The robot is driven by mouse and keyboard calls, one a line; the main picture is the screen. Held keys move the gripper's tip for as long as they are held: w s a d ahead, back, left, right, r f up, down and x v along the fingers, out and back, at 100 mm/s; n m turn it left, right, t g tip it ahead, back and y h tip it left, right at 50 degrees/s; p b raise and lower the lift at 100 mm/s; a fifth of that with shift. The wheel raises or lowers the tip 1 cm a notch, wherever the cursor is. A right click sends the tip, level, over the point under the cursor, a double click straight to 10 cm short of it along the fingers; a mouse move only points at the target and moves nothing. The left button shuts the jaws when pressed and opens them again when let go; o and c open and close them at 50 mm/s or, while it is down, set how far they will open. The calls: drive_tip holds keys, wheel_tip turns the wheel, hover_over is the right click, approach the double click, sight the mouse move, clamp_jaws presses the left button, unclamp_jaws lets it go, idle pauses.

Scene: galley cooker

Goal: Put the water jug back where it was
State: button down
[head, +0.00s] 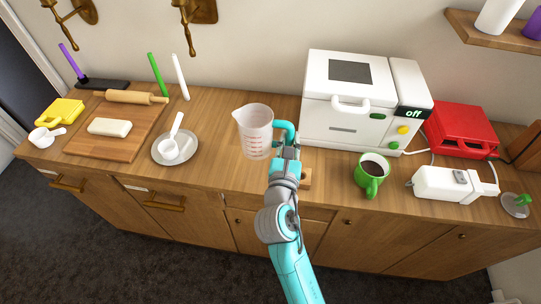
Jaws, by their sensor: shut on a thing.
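The water jug (255,133) is a clear measuring jug with red marks and a spout at its upper left. It is close to upright in the middle of the head view, left of the white cooker. My gripper (274,137) is at the jug's right side, shut on it. My wrist and the jug hide most of the fingers. I cannot tell whether the jug's base touches the counter (222,165) or is just above it.
Right of the jug are the white cooker (343,75) reading "off", a green mug (371,173) of dark liquid, a white appliance (447,184) and a red box (463,130).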

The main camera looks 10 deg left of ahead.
wheel_tip(320, 180, down, 9)
idle(0.5)
drive_tip(key=shift+f, duration=0.1)
drive_tip(key=c, duration=1)
unclamp_jaws()
drive_tip(key=shift+f, duration=0.1)
drive_tip(key=shift+c, duration=0.2)
drive_tip(key=s, duration=1.2)
drive_tip(key=shift+a+r, duration=0.15)
drive_tip(key=shift+r, duration=0.1)
